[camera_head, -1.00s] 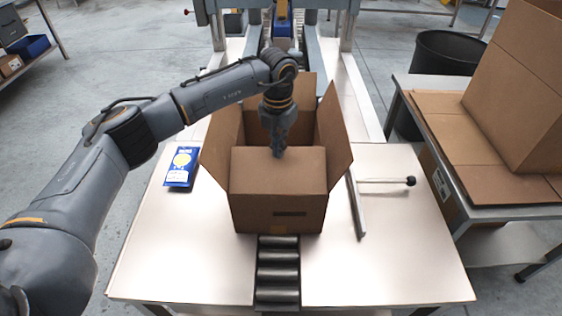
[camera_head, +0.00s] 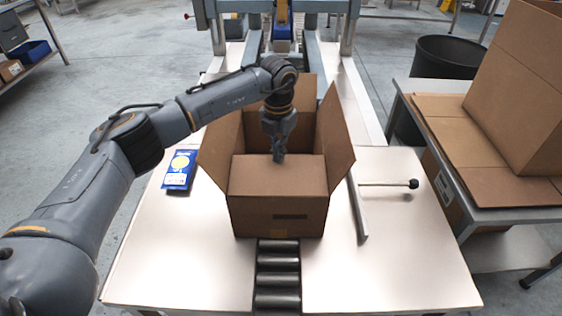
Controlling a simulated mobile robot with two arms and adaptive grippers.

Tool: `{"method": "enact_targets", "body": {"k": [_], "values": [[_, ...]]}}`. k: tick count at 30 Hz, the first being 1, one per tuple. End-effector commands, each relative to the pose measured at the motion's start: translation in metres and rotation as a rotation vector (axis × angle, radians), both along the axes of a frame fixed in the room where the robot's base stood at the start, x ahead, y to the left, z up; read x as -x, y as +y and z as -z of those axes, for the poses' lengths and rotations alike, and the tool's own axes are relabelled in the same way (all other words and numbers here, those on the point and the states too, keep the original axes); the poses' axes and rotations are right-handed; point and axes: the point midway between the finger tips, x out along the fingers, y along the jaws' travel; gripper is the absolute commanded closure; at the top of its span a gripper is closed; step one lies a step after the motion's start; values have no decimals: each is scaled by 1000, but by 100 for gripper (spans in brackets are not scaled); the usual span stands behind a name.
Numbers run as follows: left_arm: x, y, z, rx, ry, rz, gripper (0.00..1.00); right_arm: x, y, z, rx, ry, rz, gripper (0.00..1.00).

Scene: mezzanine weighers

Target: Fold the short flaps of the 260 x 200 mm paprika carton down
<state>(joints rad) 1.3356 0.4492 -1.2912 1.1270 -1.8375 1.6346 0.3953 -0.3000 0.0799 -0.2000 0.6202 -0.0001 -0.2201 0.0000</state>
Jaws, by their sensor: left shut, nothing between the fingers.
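The paprika carton (camera_head: 277,215) stands upright on the roller strip in the middle of the table. Its near short flap (camera_head: 300,178) lies folded inward over the near part of the opening. The far flap (camera_head: 307,92) stands up, partly hidden behind my arm. The left long flap (camera_head: 214,150) and right long flap (camera_head: 337,138) stand up and lean outward. My left gripper (camera_head: 279,158) is shut and empty, pointing down at the inner edge of the near flap; I cannot tell whether it touches. My right gripper is not in view.
A blue packet (camera_head: 179,170) lies on the table (camera_head: 190,250) left of the carton. A metal rail (camera_head: 358,208) and a black-knobbed rod (camera_head: 390,184) are right of it. A side table (camera_head: 510,214) at right holds a larger carton (camera_head: 520,85). A black bin (camera_head: 445,60) stands behind.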

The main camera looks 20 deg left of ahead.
Motion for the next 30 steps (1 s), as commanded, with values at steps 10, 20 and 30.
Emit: {"method": "enact_targets", "body": {"k": [10, 20, 30], "values": [[0, 0, 5, 0, 1, 0, 100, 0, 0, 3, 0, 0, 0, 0], [0, 0, 15, -1, 1, 0, 100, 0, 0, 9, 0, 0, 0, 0], [0, 0, -8, 0, -1, 0, 100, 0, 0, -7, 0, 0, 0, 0]]}}
